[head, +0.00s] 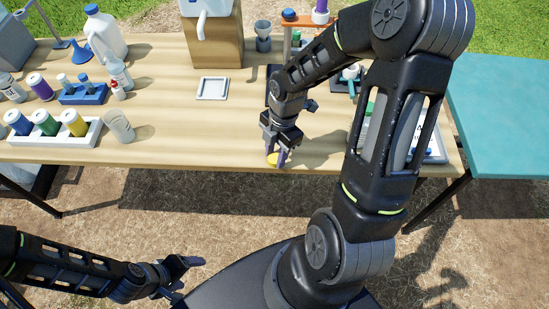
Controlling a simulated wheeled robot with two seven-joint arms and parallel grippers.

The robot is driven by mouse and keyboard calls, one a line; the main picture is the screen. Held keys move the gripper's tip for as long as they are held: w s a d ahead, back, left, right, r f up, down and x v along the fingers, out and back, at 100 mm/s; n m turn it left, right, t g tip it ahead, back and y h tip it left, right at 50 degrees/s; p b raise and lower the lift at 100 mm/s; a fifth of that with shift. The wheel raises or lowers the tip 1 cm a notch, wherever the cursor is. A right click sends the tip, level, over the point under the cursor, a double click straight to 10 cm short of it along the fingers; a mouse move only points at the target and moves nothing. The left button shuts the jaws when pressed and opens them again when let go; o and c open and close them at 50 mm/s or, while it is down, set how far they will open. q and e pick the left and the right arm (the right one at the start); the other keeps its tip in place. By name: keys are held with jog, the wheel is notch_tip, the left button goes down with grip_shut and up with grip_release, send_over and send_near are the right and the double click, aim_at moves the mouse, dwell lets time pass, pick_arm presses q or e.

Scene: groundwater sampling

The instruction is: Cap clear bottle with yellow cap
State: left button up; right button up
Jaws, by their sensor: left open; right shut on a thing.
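The yellow cap (272,159) is at the front edge of the wooden table. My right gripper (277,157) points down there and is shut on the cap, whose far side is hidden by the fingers. A clear bottle (119,126) with no cap visible stands at the table's left front, to the right of the white rack. It is well to the left of my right gripper. My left gripper (188,268) is open and empty, low in front of the table and apart from everything on it.
A white rack (47,139) holds bottles with colored labels. Behind it are a blue rack (83,97), a white jug (105,36) and a blue funnel (81,53). A white tray (212,87) lies mid-table. The wood between clear bottle and cap is free.

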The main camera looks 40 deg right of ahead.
aim_at(276, 157)
grip_shut()
notch_tip(276, 157, up, 10)
dwell(0.6)
dwell(0.5)
